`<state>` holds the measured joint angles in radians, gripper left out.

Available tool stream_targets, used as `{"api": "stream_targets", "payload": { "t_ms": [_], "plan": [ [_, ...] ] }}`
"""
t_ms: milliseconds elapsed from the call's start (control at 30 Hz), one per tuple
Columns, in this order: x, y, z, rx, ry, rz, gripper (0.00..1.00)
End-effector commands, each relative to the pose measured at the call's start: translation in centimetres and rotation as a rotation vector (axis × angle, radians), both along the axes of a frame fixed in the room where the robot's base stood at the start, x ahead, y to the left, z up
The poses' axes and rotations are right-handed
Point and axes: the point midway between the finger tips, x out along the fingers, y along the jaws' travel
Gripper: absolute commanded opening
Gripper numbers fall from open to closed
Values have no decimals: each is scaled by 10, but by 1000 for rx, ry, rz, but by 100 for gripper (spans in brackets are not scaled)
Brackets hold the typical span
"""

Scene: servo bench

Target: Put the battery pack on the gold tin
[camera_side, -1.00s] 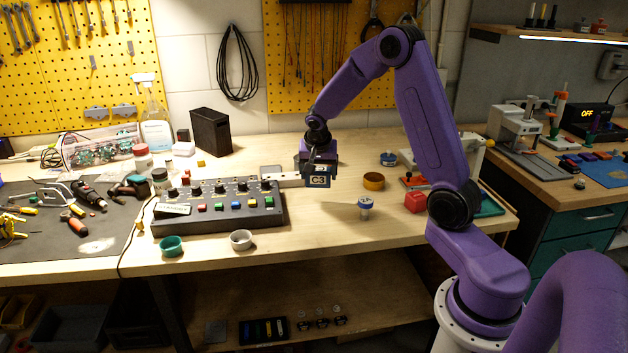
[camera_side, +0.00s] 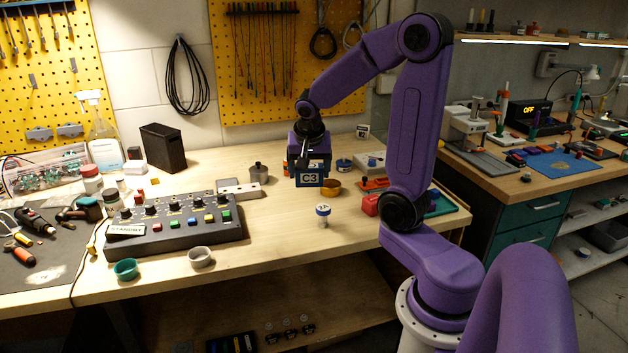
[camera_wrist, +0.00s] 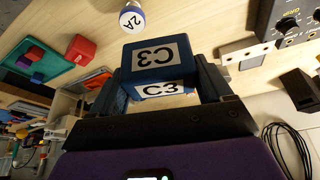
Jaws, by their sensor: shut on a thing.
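The battery pack appears to be the dark blue block marked C3 (camera_side: 310,181); it also shows large in the wrist view (camera_wrist: 157,58). My gripper (camera_side: 310,170) is shut on it and holds it above the bench, with a finger on each side in the wrist view (camera_wrist: 165,85). The gold tin (camera_side: 331,188) is a low, round, gold-coloured tin on the bench. In the side view it shows just right of the block's lower edge, partly covered by the block. I cannot make it out in the wrist view.
A blue-capped piece marked 2A (camera_side: 323,214) stands in front of the gold tin. A red block (camera_side: 370,205) is to the right, a blue tin (camera_side: 344,164) behind.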

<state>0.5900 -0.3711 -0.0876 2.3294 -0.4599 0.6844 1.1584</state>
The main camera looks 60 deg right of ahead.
Motion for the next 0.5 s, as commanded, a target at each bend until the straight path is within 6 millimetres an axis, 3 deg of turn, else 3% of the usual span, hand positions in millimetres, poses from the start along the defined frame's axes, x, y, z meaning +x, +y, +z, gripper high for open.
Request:
{"api": "stream_targets", "payload": {
  "t_ms": [33,200,400,500],
  "plan": [
    [-9,-18,5,0,-4,-31,42],
    [-41,-64,18,1,-3,-89,42],
    [-67,-95,28,-3,-5,-125,42],
    [-69,-103,28,-3,-3,-129,42]
  ]
}}
